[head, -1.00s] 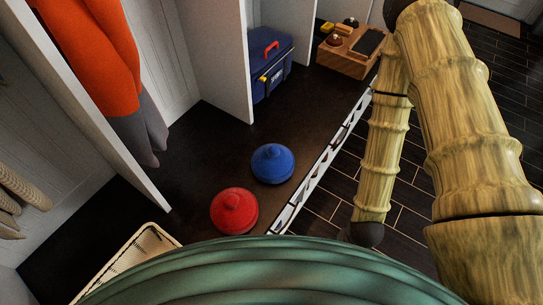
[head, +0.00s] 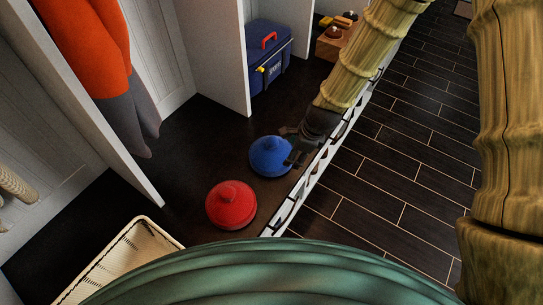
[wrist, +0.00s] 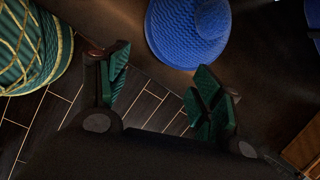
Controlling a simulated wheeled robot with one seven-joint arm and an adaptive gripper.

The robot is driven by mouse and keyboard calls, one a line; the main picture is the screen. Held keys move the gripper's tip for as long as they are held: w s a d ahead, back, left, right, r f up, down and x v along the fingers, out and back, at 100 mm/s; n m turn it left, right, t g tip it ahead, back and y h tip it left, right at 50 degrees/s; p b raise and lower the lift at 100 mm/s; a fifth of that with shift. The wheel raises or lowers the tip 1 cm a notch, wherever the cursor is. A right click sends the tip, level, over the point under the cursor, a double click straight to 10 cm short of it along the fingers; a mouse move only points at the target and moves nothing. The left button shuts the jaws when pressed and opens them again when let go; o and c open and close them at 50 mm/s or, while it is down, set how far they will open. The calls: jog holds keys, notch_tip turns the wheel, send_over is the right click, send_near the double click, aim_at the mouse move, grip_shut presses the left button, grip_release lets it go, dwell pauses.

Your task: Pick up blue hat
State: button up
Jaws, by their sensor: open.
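The blue hat (head: 268,157) sits on the dark shelf floor, behind the red hat in the head view. In the wrist view the blue hat (wrist: 188,30) is at the top, ribbed and rounded, beyond the fingertips. My gripper (head: 296,146) is at the right side of the blue hat in the head view, partly overlapping its edge. In the wrist view my gripper (wrist: 160,82) has its two green-padded fingers spread apart with nothing between them. I cannot tell whether a finger touches the hat.
A red hat (head: 231,205) sits close in front of the blue one. A blue toolbox (head: 268,58) stands in a cubby behind, with a wooden box (head: 334,42) beyond. A wicker basket (head: 130,245) is at lower left. A white patterned edge (head: 318,172) borders the plank floor (head: 400,165).

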aim_at(272, 138)
jog(key=w+a+r+m+b, duration=0.1)
jog(key=w+a+r+m, duration=0.3)
jog(key=w+r, duration=0.15)
jog(key=shift+y, duration=0.4)
jog(key=shift+w+x, duration=0.15)
jog(key=shift+x, duration=2.4)
jog(key=shift+w+x, duration=0.15)
jog(key=shift+x, duration=2.45)
jog(key=shift+a+r, duration=0.1)
jog(key=c, duration=1.4)
jog(key=shift+o, duration=0.2)
jog(key=shift+r, duration=0.15)
jog(key=shift+c, duration=0.2)
